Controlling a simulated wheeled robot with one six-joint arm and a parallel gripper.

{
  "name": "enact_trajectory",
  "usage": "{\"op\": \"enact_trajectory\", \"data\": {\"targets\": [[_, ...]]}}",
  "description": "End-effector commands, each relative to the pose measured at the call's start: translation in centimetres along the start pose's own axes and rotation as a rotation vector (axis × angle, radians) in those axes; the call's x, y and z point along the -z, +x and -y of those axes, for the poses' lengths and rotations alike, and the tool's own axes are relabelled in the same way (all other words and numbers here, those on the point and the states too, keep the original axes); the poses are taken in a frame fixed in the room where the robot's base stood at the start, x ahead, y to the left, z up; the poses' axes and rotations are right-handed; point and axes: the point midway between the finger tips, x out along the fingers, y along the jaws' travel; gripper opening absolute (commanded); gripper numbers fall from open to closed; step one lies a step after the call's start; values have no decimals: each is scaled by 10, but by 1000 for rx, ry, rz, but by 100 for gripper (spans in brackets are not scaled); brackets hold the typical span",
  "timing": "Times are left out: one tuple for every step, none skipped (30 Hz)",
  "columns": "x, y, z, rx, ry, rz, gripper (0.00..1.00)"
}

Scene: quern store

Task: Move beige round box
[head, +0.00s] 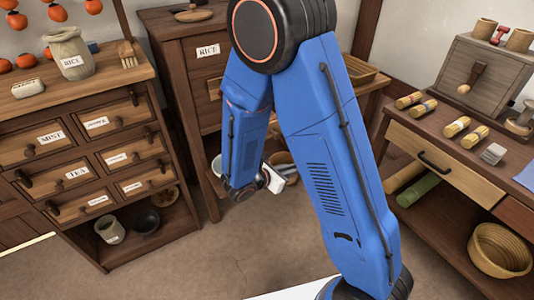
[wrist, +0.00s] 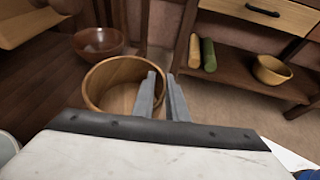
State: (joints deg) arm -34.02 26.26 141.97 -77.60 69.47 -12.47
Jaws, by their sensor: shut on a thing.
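The beige round box (wrist: 112,92) is an open, round wooden tub in the wrist view, just ahead and left of centre. My gripper (wrist: 163,85) is at its right side, with both grey fingers close together and shut on the box's wall. The exact contact is partly hidden by the fingers. The lower part of the box is hidden behind the pale gripper body. In the head view my gripper (head: 270,180) is low in front of the middle cabinet, and my blue arm covers much of that area.
A brown bowl (wrist: 99,41) stands left of the box. The right bench's lower shelf holds a green roll (head: 418,190) and a woven basket (head: 500,250). A drawer cabinet (head: 90,150) stands at left. Floor (head: 210,250) between the furniture is clear.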

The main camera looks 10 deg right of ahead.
Motion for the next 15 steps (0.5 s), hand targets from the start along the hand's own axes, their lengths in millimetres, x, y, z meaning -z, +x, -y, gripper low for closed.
{"op": "enact_trajectory", "data": {"targets": [[0, 2, -12, 1, 2, 0, 0], [-1, 3, -18, 1, 2, 0, 0], [-1, 4, -27, 0, 2, 0, 0], [-2, 5, -34, 0, 2, 0, 0], [-2, 6, -40, 0, 2, 0, 0], [-2, 7, -49, 0, 3, 0, 0], [-3, 8, -55, 0, 1, 0, 0], [-3, 9, -62, 0, 2, 0, 0], [-4, 10, -70, 0, 2, 0, 0], [-4, 11, -77, 0, 2, 0, 0], [-4, 12, -83, -1, 1, 0, 0], [-5, 12, -92, -1, 2, 0, 0], [-5, 14, -98, -1, 1, 0, 0], [-6, 14, -104, -1, 1, 1, 0], [-6, 16, -112, 0, 1, 1, 0]]}}
